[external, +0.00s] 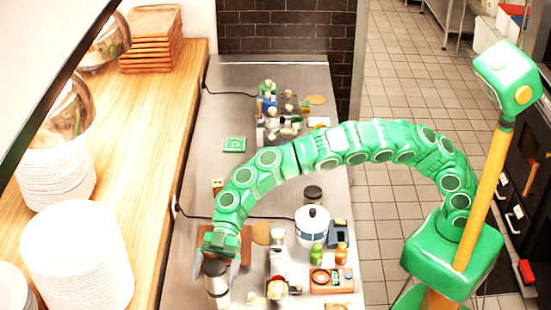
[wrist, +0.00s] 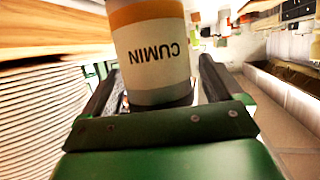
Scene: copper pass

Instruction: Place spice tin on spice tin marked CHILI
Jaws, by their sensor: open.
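A spice tin marked CUMIN (wrist: 152,50), with a white label and orange band, stands between the fingers of my gripper (wrist: 157,75) in the wrist view. Its lettering appears upside down, and its far end is cut off by the frame. In the external view my gripper (external: 216,270) is low over the front left of the steel counter, its fingers open around a silvery cylinder with a dark top (external: 217,287). I cannot read any label there. No lettering CHILI is legible in either view.
A white pot (external: 312,228), a green bottle (external: 318,254), an orange bottle (external: 341,255) and a wooden tray (external: 331,281) stand right of my gripper. Plate stacks (external: 77,255) rise on the wooden shelf at left.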

